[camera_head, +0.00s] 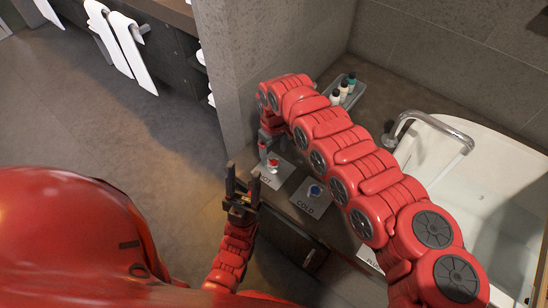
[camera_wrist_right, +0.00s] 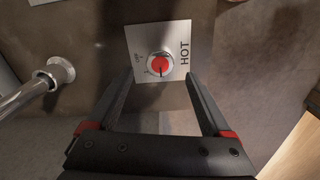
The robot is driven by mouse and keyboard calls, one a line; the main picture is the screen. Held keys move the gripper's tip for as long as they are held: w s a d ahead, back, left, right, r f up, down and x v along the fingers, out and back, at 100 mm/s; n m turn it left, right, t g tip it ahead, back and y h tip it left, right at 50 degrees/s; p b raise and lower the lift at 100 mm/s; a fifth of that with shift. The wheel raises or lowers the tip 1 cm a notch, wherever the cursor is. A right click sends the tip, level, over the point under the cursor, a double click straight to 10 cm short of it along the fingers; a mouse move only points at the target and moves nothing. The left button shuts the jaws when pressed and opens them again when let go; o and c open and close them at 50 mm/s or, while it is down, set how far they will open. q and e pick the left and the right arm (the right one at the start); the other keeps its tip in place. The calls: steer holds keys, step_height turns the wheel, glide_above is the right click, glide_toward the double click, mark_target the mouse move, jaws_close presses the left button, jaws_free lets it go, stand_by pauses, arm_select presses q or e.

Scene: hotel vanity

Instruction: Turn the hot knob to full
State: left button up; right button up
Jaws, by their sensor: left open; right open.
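The hot knob (camera_head: 273,163), with a red centre, sits on a pale plate marked HOT on the counter. In the right wrist view the knob (camera_wrist_right: 159,64) lies between the fingertip lines of my right gripper (camera_wrist_right: 159,76), which is open and empty. I cannot tell whether the fingers touch it. In the head view my right gripper (camera_head: 267,145) is over the hot plate, partly hidden by its own arm. My left gripper (camera_head: 243,174) is open and empty, fingers up, left of the hot plate in the head view.
The cold knob (camera_head: 314,190), with a blue centre, stands right of the hot plate. A tray (camera_head: 351,96) with small bottles is behind my right arm. A chrome faucet (camera_head: 438,124) reaches over the white basin (camera_head: 490,185). A wall corner (camera_head: 232,75) rises left of the counter.

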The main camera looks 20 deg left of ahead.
mark_target(274, 163)
step_height(274, 163, up, 12)
stand_by(0.3)
steer(key=shift+s, duration=0.1)
stand_by(0.3)
